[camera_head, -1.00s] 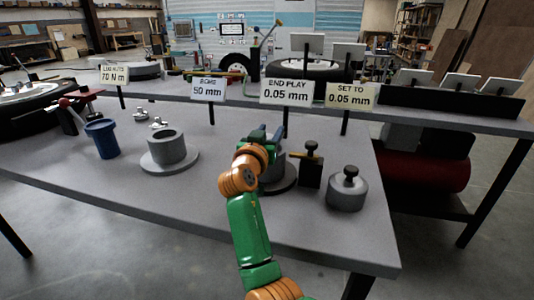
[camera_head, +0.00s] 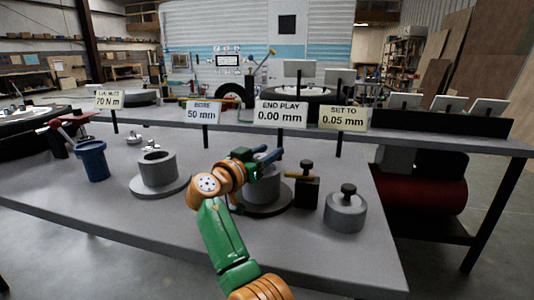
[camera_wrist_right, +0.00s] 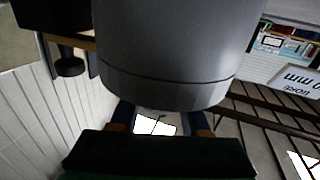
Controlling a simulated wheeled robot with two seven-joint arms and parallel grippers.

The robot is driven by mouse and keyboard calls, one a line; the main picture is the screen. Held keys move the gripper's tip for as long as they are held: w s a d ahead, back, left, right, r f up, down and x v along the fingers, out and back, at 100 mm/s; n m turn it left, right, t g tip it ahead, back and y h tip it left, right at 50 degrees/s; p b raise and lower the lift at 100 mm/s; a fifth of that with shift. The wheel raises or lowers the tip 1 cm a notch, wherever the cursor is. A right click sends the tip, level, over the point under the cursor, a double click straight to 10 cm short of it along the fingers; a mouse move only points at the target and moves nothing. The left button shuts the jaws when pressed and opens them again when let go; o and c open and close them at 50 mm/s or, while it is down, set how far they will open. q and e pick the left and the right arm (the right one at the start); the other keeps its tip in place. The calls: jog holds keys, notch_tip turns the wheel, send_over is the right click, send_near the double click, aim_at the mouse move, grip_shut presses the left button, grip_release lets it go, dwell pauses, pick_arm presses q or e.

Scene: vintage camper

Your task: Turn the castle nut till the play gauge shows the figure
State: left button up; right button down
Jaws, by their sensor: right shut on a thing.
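The END PLAY sign (camera_head: 281,113), the play gauge, reads 0.00 mm. The SET TO sign (camera_head: 343,118) beside it reads 0.05 mm. A grey hub (camera_head: 264,187) stands on a dark round base on the bench. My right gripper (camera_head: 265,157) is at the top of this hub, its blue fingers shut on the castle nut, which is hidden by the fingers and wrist. In the right wrist view a large grey cylinder (camera_wrist_right: 180,50) fills the upper middle, with the blue fingers (camera_wrist_right: 160,116) reaching in under it. My left gripper is out of view.
A dark block with a brass-coloured bar (camera_head: 307,190) and a grey knobbed weight (camera_head: 345,212) stand right of the hub. A second grey hub (camera_head: 157,170) and a blue cup (camera_head: 92,161) stand to the left. The front of the bench (camera_head: 120,215) is clear.

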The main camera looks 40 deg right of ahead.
jog(key=shift+c, duration=1.9)
grip_release()
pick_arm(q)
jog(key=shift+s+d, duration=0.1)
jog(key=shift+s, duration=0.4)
pick_arm(e)
jog(key=b+v, duration=0.1)
jog(key=v, duration=0.5)
jog(key=shift+s+a+f, duration=0.1)
jog(key=shift+a, duration=0.2)
jog(key=shift+s+a, duration=0.1)
jog(key=shift+a, duration=0.1)
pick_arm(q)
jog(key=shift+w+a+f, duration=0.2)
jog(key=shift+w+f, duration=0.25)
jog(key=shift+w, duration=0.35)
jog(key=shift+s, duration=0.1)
